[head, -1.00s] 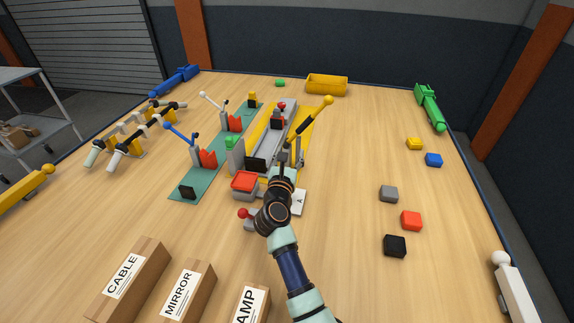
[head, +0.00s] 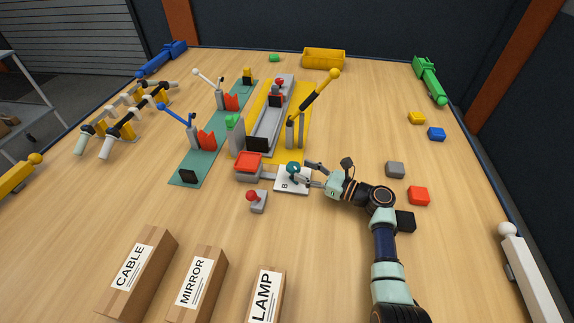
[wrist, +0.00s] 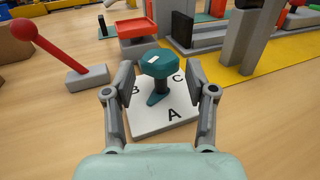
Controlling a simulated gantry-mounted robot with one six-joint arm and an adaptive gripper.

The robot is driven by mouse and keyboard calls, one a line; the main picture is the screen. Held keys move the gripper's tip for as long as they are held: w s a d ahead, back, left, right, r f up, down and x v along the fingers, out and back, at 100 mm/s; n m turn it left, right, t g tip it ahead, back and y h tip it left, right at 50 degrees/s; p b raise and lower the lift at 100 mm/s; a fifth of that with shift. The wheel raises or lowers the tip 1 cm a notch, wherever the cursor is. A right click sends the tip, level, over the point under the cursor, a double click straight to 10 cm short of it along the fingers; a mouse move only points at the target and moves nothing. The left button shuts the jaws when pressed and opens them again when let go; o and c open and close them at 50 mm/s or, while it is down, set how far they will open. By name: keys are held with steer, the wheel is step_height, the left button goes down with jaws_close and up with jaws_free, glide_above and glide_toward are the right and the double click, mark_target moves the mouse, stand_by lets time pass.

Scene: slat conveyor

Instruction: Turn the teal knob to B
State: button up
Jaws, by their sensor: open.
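The teal knob (head: 293,168) stands on a white plate (head: 283,188) in the middle of the table. In the wrist view the knob (wrist: 159,66) is upright, with a small pale mark on top. Its teal pointer at the base aims toward the near side, slightly left. On the plate (wrist: 150,127), A is near, B at left and C at right. My gripper (head: 309,174) is open and comes from the right in the head view. In the wrist view its fingers stand on either side of the knob, with gaps, partly covering B.
A red-knobbed lever (head: 256,201) and a red-topped block (head: 248,166) stand left of the plate. Behind are the yellow-handled lever (head: 318,95) and grey rail (head: 264,128). Labelled boxes (head: 197,277) lie in front. Small blocks (head: 419,196) lie at right.

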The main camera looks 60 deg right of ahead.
steer(key=w+b, duration=0.1)
steer(key=w, duration=0.2)
steer(key=w+b, duration=0.1)
steer(key=w, duration=0.3)
steer(key=shift+d+b, duration=0.2)
steer(key=shift+b, duration=0.15)
steer(key=c, duration=0.8)
steer(key=shift+w+r, duration=0.1)
steer(key=shift+c, duration=1)
